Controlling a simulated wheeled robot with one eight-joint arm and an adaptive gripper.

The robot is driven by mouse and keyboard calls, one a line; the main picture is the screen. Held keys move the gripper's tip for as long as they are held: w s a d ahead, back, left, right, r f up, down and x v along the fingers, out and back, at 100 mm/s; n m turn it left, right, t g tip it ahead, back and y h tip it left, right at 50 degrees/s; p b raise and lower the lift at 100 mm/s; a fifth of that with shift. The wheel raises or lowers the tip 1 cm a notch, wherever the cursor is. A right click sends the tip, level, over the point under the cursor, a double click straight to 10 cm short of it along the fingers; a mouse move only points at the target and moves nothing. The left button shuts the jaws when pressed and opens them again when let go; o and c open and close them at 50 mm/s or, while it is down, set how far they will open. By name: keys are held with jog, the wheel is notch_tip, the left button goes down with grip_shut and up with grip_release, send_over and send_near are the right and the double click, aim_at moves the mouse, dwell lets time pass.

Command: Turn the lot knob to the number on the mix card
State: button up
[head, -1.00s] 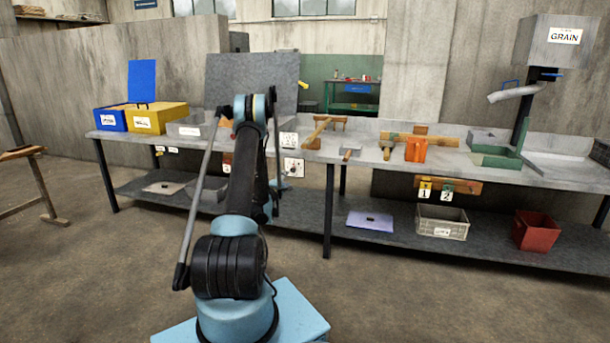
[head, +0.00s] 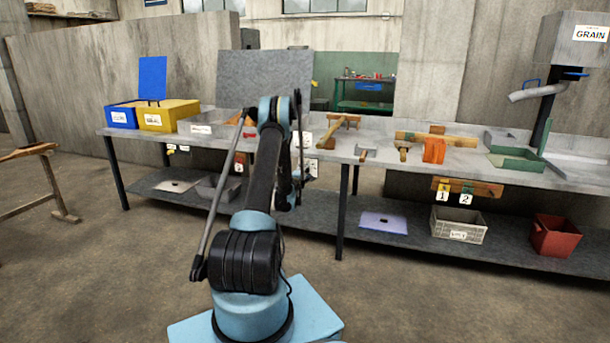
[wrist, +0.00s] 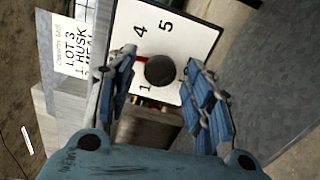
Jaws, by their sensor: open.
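The lot knob (wrist: 160,71) is a dark round knob on a white dial plate (wrist: 192,38) in the wrist view. A small red mark shows left of the knob, between 1 and 4. In the head view the dial plate (head: 311,168) is partly hidden by my gripper.
Open floor lies in front. A trestle (head: 50,180) stands at left.

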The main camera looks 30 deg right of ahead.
jog(key=shift+d, duration=0.1)
jog(key=shift+s+d, duration=0.1)
jog(key=c, duration=1.1)
jog(key=shift+m, duration=0.6)
jog(key=shift+s, duration=0.1)
jog(key=o, duration=1.1)
jog(key=v, duration=0.7)
